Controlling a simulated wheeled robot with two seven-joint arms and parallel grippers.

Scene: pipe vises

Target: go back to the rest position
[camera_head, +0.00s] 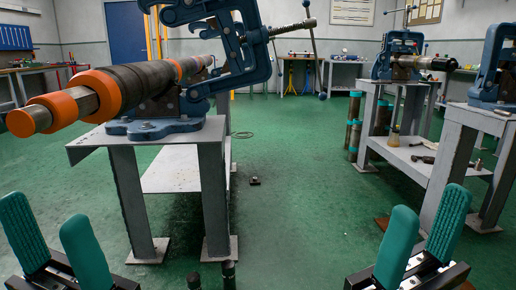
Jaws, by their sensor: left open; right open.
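My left gripper (54,240) is at the bottom left, with its two teal fingers apart and nothing between them. My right gripper (422,238) is at the bottom right, also with its teal fingers apart and empty. Both are low in front of the benches and touch nothing that I can see. A blue pipe vise (156,127) stands on the grey bench (100,146) at the left. A dark pipe (146,79) with orange rings and an orange end lies in it and points toward the front left.
A second blue vise (398,52) with a dark pipe stands on a bench at the right. Part of another vise (490,70) is on the right bench (476,117). Green floor (300,190) lies open between the benches. A small dark object (254,181) lies on it.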

